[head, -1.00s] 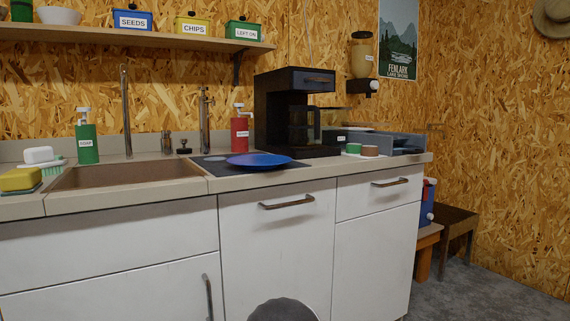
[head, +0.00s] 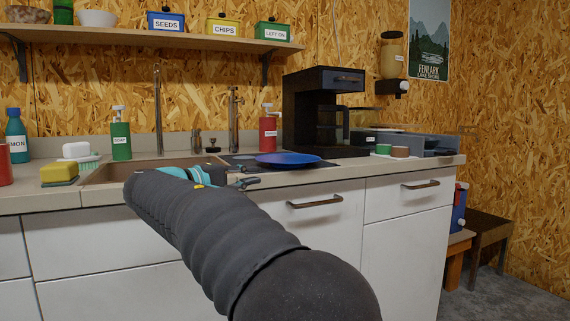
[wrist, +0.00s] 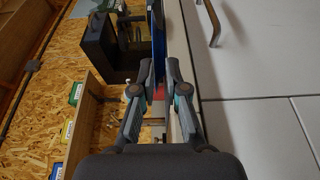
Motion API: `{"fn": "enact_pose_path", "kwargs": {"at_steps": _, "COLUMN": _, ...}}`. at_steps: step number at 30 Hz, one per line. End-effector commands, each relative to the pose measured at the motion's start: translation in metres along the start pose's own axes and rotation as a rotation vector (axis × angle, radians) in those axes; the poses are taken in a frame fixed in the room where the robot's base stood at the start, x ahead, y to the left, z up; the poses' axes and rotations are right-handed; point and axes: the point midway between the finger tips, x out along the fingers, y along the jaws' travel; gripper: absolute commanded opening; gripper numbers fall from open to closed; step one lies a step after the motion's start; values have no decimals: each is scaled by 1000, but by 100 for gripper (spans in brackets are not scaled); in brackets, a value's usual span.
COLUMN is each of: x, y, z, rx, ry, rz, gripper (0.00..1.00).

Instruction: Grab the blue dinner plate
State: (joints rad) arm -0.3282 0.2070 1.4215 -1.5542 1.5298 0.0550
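In the wrist view the plate (wrist: 159,38) shows edge-on as a blue strip ahead of the fingertips, roughly in line with the gap. My gripper (head: 250,182) is at the counter's front edge, just left of and in front of the plate. My dark arm hides part of the sink's front and the cabinet.
The black coffee maker (head: 320,112) stands behind the plate, with the red bottle (head: 268,132) to its left. The sink (head: 105,172) is left of the plate. A grey tray (head: 425,143) and small cups (head: 400,152) are at right. A drawer handle (head: 315,202) sticks out below.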

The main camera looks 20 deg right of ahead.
Motion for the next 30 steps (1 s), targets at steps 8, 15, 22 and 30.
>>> {"fn": "enact_pose_path", "kwargs": {"at_steps": 8, "x": 35, "y": 4, "z": -2, "rx": 2, "ry": -9, "rz": 21, "gripper": 12}}
{"fn": "enact_pose_path", "kwargs": {"at_steps": 15, "x": 73, "y": 5, "z": -3, "rx": 2, "ry": -6, "rz": 20, "gripper": 12}}
{"fn": "enact_pose_path", "kwargs": {"at_steps": 22, "x": 86, "y": 5, "z": -3, "rx": 2, "ry": -4, "rz": 19, "gripper": 12}}
{"fn": "enact_pose_path", "kwargs": {"at_steps": 30, "x": 114, "y": 7, "z": -2, "rx": 3, "ry": -7, "rz": 19, "gripper": 12}}
